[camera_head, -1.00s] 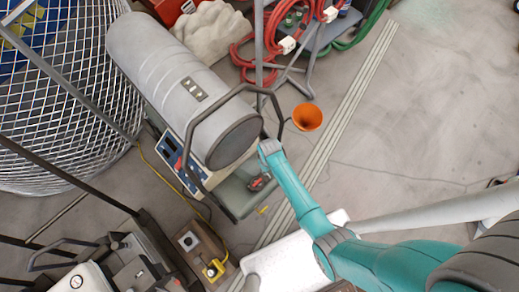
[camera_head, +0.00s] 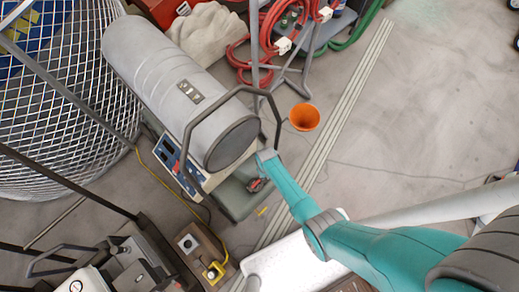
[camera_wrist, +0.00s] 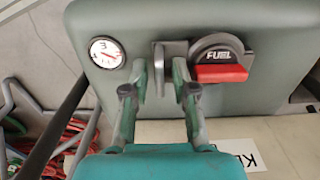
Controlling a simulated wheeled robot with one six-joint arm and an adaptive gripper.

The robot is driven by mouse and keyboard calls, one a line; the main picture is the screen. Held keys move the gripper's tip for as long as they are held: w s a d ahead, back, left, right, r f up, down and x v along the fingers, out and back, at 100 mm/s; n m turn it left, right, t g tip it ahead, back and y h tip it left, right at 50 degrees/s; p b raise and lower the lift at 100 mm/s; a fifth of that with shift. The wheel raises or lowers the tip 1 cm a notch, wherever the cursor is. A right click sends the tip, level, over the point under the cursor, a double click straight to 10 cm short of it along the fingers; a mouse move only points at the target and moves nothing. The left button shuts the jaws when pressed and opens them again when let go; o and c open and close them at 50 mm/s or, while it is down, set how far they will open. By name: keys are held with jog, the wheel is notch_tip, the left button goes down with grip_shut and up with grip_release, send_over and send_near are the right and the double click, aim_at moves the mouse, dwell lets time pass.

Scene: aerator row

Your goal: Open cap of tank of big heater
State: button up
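The big heater (camera_head: 165,85) is a grey cylinder on a frame with a grey-green fuel tank (camera_head: 236,200) below it. The tank (camera_wrist: 265,18) fills the top of the wrist view. Its cap (camera_wrist: 218,60) is a dark round disc marked FUEL with a red handle, and looks seated on the tank. The cap (camera_head: 257,184) is a small red spot in the head view. My gripper (camera_wrist: 160,68) is open and empty, its two fingers apart, left of the cap. A metal bracket (camera_wrist: 172,55) stands at the fingertips; contact cannot be told. In the head view the fingers cannot be made out.
A round gauge (camera_wrist: 106,52) is on the tank left of the fingers. The heater's dark tube handle (camera_head: 235,90) arches close to my arm. An orange funnel (camera_head: 304,116) stands on the floor nearby. A smaller machine (camera_head: 120,265) is at the lower left. Floor on the right is mostly clear.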

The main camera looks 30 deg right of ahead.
grip_shut()
